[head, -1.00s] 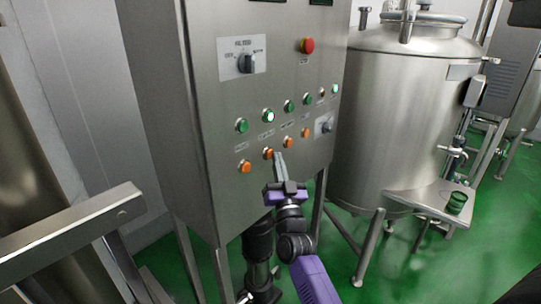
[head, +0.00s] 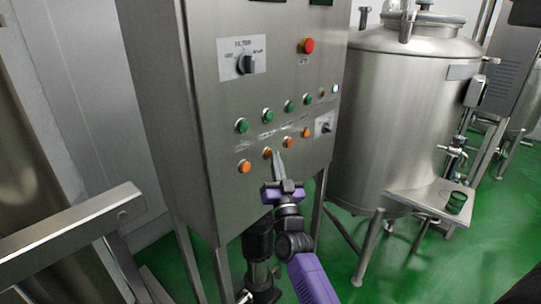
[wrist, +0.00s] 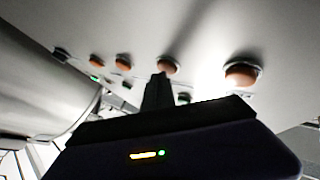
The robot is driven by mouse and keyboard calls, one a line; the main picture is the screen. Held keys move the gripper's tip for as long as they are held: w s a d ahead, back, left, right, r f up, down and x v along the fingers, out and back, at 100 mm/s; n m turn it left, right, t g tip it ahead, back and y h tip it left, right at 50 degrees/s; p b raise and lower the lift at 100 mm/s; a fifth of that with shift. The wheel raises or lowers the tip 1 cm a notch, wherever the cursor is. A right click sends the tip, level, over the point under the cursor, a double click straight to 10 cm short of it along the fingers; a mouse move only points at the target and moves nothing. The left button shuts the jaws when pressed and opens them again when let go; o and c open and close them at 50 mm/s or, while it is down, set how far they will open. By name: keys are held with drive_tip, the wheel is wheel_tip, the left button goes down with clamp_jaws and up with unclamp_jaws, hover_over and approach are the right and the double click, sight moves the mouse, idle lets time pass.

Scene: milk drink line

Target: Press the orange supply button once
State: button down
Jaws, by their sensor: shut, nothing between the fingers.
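Several orange buttons sit in a slanted row on the steel control cabinet's front. My gripper (head: 277,154) is shut and empty, its fingertips at the second orange button from the left (head: 267,153). In the wrist view, the fingertips (wrist: 160,77) lie just below that button (wrist: 167,66) and overlap its lower edge; I cannot tell whether they touch it. The leftmost orange button (head: 244,167) shows large at the right of the wrist view (wrist: 241,73). The labels are too small to read, so I cannot tell which button is marked supply.
Green buttons (head: 242,126) run above the orange row. A red mushroom button (head: 307,46), a filter selector knob (head: 246,64) and a lower knob (head: 326,127) share the cabinet (head: 215,110). A steel tank (head: 390,120) stands right; a metal rail (head: 80,220) lies left.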

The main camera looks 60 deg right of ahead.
drive_tip(key=shift+s+a, duration=0.2)
drive_tip(key=shift+s, duration=0.65)
drive_tip(key=s+b, duration=0.1)
drive_tip(key=s, duration=0.1)
drive_tip(key=s+a+b, duration=0.1)
drive_tip(key=s, duration=0.1)
drive_tip(key=shift+s, duration=0.4)
drive_tip(key=shift+a, duration=0.1)
idle(0.7)
